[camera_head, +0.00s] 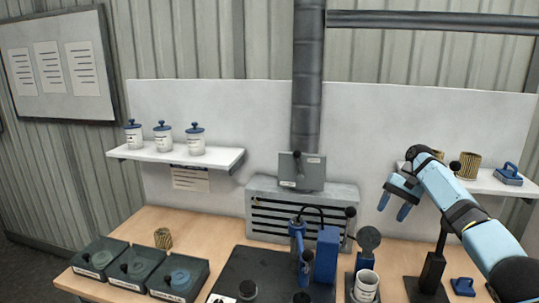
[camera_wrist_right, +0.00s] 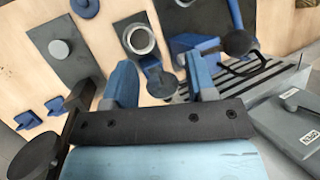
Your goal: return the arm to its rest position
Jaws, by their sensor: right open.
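My right arm comes in from the right in the head view, reaching up and left over the bench's right side. Its gripper (camera_head: 393,208) hangs in front of the white back panel, below the left end of the right shelf. The two blue fingers are apart with nothing between them. In the right wrist view the open gripper (camera_wrist_right: 160,80) also shows both fingertips apart, with bench fixtures seen beyond them. My left gripper is not in view.
The right shelf (camera_head: 484,184) holds ribbed tan cartridges (camera_head: 470,165) and a blue-handled block (camera_head: 508,174), close to my arm. Below stand a round-headed stand (camera_head: 368,240), a white cup (camera_head: 366,286) and a blue fixture (camera_head: 326,255). A tan cartridge (camera_head: 162,238) stands near dark trays (camera_head: 178,278).

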